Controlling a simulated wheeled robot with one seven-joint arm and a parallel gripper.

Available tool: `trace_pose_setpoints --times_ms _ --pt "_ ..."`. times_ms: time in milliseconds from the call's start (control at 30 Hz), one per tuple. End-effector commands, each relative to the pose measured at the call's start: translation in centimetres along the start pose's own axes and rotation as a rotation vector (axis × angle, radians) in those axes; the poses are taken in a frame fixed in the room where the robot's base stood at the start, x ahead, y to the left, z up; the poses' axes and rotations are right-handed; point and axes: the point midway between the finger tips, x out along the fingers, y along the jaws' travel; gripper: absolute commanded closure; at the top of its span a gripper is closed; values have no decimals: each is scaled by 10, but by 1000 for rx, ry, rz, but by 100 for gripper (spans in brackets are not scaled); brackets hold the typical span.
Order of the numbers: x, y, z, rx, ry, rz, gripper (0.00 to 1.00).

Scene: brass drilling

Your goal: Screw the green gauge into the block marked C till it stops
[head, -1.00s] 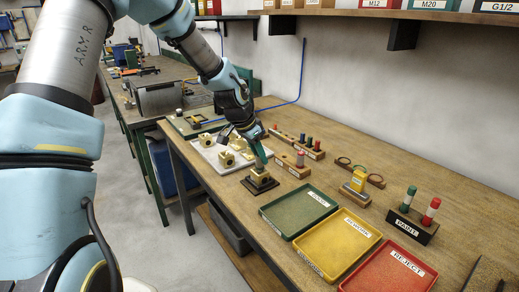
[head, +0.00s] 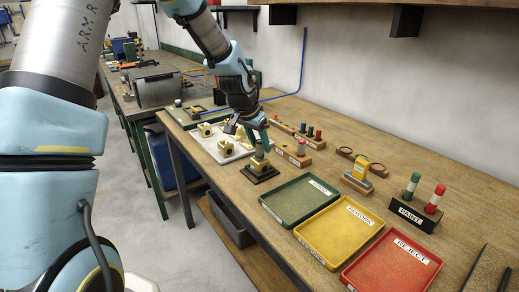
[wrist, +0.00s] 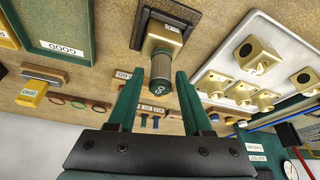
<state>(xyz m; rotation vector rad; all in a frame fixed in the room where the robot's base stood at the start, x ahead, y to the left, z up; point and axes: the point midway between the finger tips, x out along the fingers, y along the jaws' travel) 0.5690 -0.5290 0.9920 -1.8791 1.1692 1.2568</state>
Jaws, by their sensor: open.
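A brass block (head: 260,166) sits on a dark square base on the bench; no letter C is legible on it. In the wrist view the block (wrist: 163,35) has a gauge (wrist: 161,70) standing in its bore. The gauge has a grey knurled body and a dark green end with white lettering. My gripper (head: 259,143) is above the block. Its two green fingers are open on either side of the gauge's outer end, with a visible gap on the left and a smaller one on the right. How deep the thread sits is hidden.
A white tray (head: 240,153) with several brass blocks lies behind. Green (head: 285,208), yellow (head: 318,252) and red (head: 372,280) trays stand in front. Wooden gauge racks (head: 296,158), a yellow item (head: 360,170) and a paint stand (head: 412,214) line the wall side.

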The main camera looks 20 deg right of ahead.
Motion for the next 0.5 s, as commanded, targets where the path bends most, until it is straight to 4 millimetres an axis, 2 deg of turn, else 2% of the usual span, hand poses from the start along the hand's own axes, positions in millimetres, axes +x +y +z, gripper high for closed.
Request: trace_pose_setpoints --times_ms 33,500 --pt "5 2 1 -28 1 -15 50" --pt "2 3 -1 -385 3 -161 50"
